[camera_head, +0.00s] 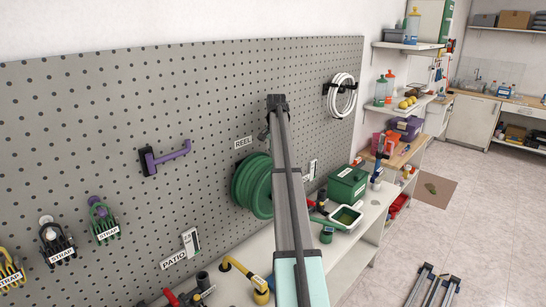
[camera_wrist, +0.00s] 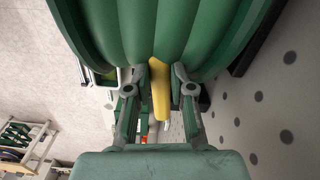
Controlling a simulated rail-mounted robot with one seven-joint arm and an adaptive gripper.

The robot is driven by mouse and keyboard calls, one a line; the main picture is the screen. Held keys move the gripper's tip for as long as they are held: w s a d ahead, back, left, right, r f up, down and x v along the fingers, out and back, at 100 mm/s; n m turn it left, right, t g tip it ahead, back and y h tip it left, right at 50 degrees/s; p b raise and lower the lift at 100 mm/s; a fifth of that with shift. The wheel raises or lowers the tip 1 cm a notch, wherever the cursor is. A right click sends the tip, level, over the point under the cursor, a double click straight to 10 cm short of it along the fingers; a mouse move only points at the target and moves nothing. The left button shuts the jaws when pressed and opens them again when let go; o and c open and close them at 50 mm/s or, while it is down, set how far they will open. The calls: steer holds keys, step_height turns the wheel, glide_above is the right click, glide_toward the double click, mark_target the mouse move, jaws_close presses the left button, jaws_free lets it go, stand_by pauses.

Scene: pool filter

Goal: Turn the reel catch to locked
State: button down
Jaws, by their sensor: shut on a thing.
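The green reel (camera_head: 252,186) hangs on the pegboard below the REEL label (camera_head: 243,142). In the wrist view its ribbed green side (camera_wrist: 150,30) fills the top. A yellow lever (camera_wrist: 160,92), which looks like the reel catch, projects from the reel toward my palm. My gripper (camera_wrist: 159,78) has one finger on each side of this lever and is shut on it. In the head view my arm crosses the reel's right side, and the catch and my fingers cannot be made out there. Any lock marking is not readable.
The pegboard (camera_head: 120,100) runs close behind the reel. Below is a white bench with a yellow-handled fitting (camera_head: 243,275), a green box (camera_head: 347,184) and a white tray (camera_head: 346,219). A white hose coil (camera_head: 342,96) hangs to the right.

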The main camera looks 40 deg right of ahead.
steer(key=c, duration=1)
jaws_free()
step_height(320, 180, up, 12)
